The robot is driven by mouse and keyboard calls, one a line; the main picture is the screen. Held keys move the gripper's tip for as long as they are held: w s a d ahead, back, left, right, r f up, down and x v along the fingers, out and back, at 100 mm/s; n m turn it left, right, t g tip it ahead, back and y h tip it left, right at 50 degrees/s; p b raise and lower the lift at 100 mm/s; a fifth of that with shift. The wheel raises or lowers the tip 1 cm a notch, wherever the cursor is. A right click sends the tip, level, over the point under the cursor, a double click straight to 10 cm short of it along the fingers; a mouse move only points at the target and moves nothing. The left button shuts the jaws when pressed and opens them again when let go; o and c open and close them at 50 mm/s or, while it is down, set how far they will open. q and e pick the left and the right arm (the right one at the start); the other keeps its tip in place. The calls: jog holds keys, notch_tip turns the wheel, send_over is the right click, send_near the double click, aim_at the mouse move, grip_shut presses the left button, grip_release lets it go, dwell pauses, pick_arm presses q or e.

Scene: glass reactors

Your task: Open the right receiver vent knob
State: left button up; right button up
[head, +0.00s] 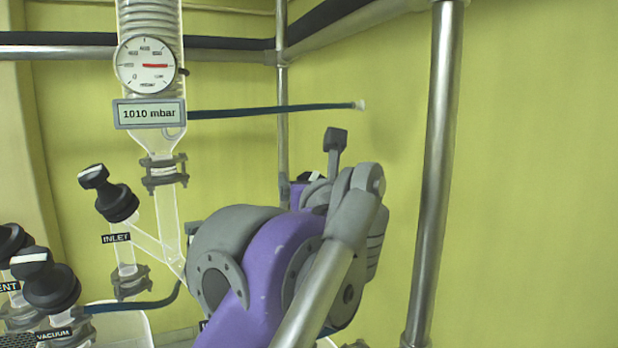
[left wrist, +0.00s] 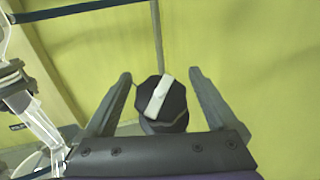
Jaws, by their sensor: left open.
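In the left wrist view a black knob (left wrist: 172,107) with a white bar on its top stands between the two grey fingers of my left gripper (left wrist: 159,74). The white bar lies slightly tilted from the picture's vertical. The fingers are open, with a visible gap on each side of the knob. No label shows on this knob, so I cannot read which one it is. In the head view my purple and grey left arm hides most of the gripper and the area around it. My right gripper is not in view.
In the head view, knobs labelled INLET (head: 118,203) and VACUUM (head: 50,287) stand at the left. A dial gauge (head: 146,65) sits above a 1010 mbar display (head: 149,114). A metal post (head: 434,180) stands to the right of my arm. The yellow wall beyond is bare.

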pick_arm(q)
jog(key=shift+w, duration=0.2)
jog(key=shift+c, duration=0.4)
jog(key=c, duration=1.3)
jog(key=shift+r+n+y+p, duration=0.1)
jog(key=shift+n+y+p, duration=0.2)
jog(key=shift+p, duration=0.05)
jog(key=n+y+p, duration=0.1)
jog(key=n, duration=0.1)
jog(key=n+g+y+p, duration=0.1)
jog(key=n+y+p, duration=0.1)
jog(key=n+g+y+p, duration=0.1)
jog(key=y, duration=0.1)
jog(key=shift+s+a+r+n+p, duration=0.15)
jog(key=shift+a+n+p, duration=0.2)
jog(key=shift+a+n, duration=0.05)
jog(key=shift+s+a+f+n+g+y+p, duration=0.1)
jog(key=shift+f+n+g+y+p, duration=0.15)
jog(key=shift+n+g+y+p, duration=0.4)
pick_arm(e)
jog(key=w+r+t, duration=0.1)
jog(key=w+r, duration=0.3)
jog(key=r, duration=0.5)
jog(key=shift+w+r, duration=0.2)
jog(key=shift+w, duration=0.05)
pick_arm(q)
jog(key=o, duration=1.4)
